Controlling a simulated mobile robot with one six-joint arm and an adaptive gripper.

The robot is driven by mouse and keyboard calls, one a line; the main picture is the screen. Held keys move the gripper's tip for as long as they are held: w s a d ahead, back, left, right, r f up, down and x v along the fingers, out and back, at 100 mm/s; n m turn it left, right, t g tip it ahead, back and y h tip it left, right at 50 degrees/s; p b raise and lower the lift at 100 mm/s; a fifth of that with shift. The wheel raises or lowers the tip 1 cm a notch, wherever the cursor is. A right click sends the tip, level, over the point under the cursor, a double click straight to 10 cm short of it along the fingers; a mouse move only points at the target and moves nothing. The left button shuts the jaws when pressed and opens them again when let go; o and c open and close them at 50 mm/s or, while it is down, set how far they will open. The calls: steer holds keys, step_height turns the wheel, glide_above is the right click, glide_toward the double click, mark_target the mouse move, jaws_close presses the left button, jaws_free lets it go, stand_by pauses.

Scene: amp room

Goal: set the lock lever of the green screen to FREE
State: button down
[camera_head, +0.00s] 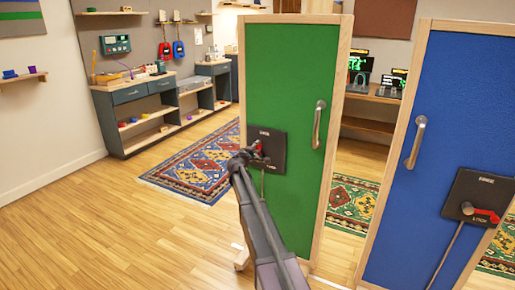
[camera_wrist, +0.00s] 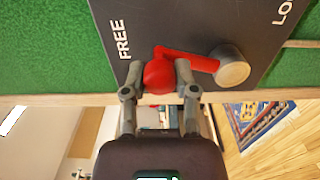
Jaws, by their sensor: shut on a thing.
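The green screen (camera_head: 290,95) stands upright in the middle of the head view, with a dark lock plate (camera_head: 277,152) on its face. In the wrist view the plate (camera_wrist: 185,22) reads FREE at the left and LOCK, partly cut off, at the right. The red lock lever (camera_wrist: 195,60) runs from its round grey pivot (camera_wrist: 232,70) leftward, toward the FREE end. My gripper (camera_wrist: 157,77) is shut on the lever's red knob, one finger on each side. In the head view my gripper (camera_head: 247,155) hides part of the plate and lever.
A blue screen (camera_head: 445,95) with its own red lever (camera_head: 487,213) stands close at the right. A metal handle (camera_head: 319,124) sticks out of the green screen. A workbench (camera_head: 135,107) lines the back left wall. The wooden floor at the left is clear.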

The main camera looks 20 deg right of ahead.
steer(key=shift+w+d, duration=0.15)
steer(key=shift+c, duration=2)
jaws_free()
steer(key=shift+a, duration=0.2)
steer(key=v, duration=1.1)
steer(key=shift+s+a, duration=0.3)
